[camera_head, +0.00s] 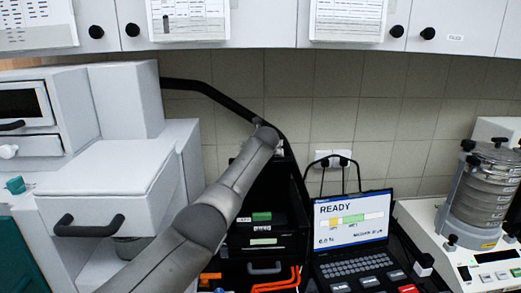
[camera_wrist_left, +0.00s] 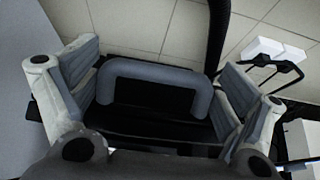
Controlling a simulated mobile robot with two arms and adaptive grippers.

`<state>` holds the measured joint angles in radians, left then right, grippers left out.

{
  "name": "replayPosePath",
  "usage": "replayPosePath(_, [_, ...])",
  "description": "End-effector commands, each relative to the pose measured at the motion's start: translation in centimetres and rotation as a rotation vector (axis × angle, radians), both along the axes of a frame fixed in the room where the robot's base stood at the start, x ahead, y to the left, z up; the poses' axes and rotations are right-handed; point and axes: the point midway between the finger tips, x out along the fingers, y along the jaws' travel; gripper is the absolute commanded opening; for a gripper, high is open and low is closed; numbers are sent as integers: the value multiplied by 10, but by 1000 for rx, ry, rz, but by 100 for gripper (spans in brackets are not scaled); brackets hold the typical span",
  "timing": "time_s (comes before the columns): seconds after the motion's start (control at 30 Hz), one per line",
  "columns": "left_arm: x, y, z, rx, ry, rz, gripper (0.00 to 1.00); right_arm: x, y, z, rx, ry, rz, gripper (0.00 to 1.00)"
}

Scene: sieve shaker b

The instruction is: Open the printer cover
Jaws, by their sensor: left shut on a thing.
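The black printer (camera_head: 270,225) stands at the middle of the bench in the head view, with its dark upper part partly hidden behind my left arm. My left gripper (camera_head: 267,132) is at the top of it, small and mostly hidden by the arm. In the left wrist view, my left gripper (camera_wrist_left: 158,80) has one finger on each side of a grey U-shaped handle (camera_wrist_left: 155,72) over a black panel (camera_wrist_left: 150,122), apparently the printer cover. The gripper is shut on this handle. How far the cover is raised I cannot tell. My right gripper is not in view.
A laptop (camera_head: 352,238) reading READY stands right of the printer. A sieve shaker (camera_head: 487,190) is farther right. White machines (camera_head: 110,180) fill the left. A black curved tube (camera_head: 205,88) runs along the tiled wall. Cabinets (camera_head: 265,22) hang above.

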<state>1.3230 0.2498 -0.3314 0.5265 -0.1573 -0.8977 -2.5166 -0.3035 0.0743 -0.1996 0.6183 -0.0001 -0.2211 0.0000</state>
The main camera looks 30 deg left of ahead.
Motion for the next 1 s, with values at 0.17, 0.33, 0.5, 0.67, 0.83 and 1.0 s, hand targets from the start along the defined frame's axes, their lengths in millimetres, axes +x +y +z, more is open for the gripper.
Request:
replayPosePath(0.17, [-2,-1,-12,-9,19,4,100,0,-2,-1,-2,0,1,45])
replayPosePath(0.33, [-2,0,-9,-7,15,3,100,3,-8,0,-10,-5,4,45])
replayPosePath(0.5, [-4,-1,-5,-4,10,3,100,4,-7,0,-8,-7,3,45])
replayPosePath(0.67, [-10,-6,1,-4,8,3,100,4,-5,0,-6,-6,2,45])
replayPosePath(0.83, [-22,-13,9,-2,6,2,100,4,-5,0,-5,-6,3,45])
replayPosePath(1.0, [-36,-22,18,-4,7,1,100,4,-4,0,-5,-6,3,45])
